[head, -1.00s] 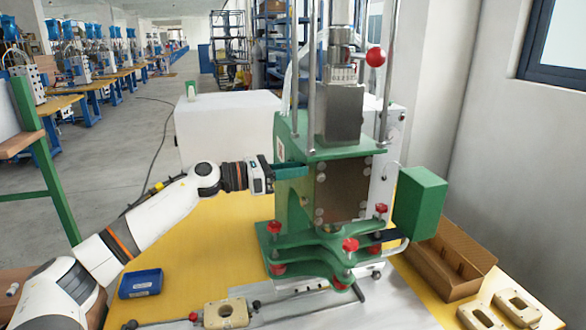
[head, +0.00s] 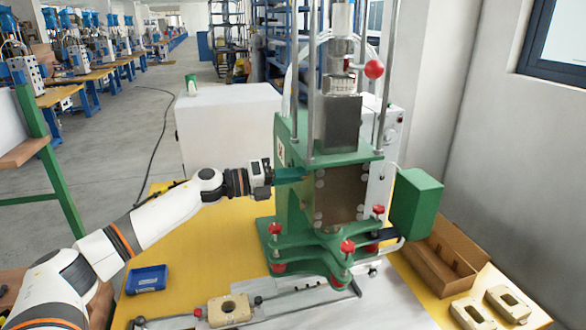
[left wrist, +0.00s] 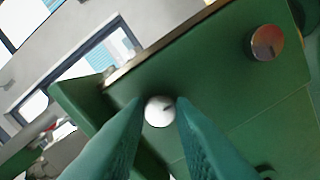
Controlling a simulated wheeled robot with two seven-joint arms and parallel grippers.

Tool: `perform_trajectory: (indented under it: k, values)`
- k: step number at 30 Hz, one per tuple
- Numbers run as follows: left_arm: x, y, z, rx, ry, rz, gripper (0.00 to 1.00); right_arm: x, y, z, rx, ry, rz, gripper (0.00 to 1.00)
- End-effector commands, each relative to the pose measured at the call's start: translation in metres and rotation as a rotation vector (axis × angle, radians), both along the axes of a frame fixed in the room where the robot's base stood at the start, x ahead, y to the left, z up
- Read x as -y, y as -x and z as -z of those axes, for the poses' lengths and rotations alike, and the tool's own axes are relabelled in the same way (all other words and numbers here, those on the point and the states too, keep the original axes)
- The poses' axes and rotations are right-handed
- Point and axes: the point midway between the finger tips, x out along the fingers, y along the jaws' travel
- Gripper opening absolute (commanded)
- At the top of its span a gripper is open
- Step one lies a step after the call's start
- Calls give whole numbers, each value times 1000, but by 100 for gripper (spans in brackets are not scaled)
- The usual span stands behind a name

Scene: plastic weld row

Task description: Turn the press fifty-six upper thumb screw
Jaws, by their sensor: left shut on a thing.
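The green press (head: 297,215) stands on the yellow bench top. My left gripper (head: 300,174) comes in from the left, its teal fingers at the press's upper body. In the left wrist view, the two fingers (left wrist: 160,112) close around a small round pale metal screw head (left wrist: 160,110) on a green face. It lies between the fingertips, and I take it for the upper thumb screw. A second metal knob (left wrist: 267,43) stands apart at the upper right. In the head view the held screw is hidden by the fingers. My right gripper is not seen.
Red-topped knobs, one in front (head: 347,246), ring the press base. A green box (head: 415,204) sits at its right. A blue tray (head: 147,279) and a beige block (head: 229,310) lie in front. A cardboard box (head: 432,272) is at the right. Vertical rods rise above the press.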

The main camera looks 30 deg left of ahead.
Motion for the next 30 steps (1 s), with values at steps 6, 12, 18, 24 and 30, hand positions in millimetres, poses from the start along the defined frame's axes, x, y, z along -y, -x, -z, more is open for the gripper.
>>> perform_trajectory:
  k: [6, 12, 18, 24, 30]
  values:
    - [-1, -1, -5, -134, 159, -3, 0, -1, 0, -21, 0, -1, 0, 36]
    - [-1, -1, -5, -257, 305, -4, 0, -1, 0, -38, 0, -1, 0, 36]
    - [-1, -1, -5, -381, 448, -3, 0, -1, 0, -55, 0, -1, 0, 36]
    - [-1, 0, -4, -504, 593, -3, 0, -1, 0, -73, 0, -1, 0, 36]
    - [-1, -1, -4, -627, 737, -3, 0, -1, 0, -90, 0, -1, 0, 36]
